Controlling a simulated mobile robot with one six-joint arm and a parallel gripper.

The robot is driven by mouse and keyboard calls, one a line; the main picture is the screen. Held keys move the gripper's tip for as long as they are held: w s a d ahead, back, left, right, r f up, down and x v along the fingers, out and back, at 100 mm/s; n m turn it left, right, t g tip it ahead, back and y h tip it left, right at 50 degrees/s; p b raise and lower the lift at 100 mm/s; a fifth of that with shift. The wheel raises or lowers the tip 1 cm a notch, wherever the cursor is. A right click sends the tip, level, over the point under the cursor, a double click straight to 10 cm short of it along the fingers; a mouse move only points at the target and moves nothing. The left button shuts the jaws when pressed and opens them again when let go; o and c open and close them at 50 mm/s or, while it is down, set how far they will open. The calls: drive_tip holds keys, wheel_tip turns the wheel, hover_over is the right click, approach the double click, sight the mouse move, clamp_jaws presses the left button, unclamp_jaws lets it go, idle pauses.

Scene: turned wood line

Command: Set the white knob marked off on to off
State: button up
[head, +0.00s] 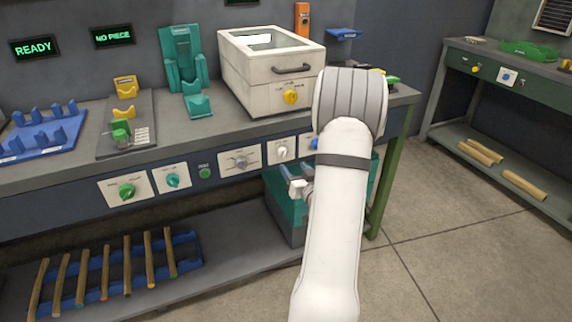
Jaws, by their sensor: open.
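A white knob (282,152) sits on a white plate on the front panel of the long workbench, just left of my arm. The marks on its plate are too small to read, so I cannot tell its setting. A larger grey knob (241,161) sits on a wider white plate to its left. My gripper (293,186) shows partly at the left edge of my arm, below the white knob and apart from it. It is open and appears empty; my arm hides part of it.
A green knob (127,191), a teal knob (172,181) and a green button (205,173) are further left on the panel. A white box with a yellow knob (291,97) stands above. A teal bin (286,222) is below. Open floor lies right.

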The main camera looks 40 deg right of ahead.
sight(286, 156)
drive_tip(key=x, duration=0.7)
drive_tip(key=shift+w+d, duration=0.2)
drive_tip(key=shift+w, duration=0.1)
drive_tip(key=shift+c, duration=0.5)
drive_tip(key=c, duration=0.9)
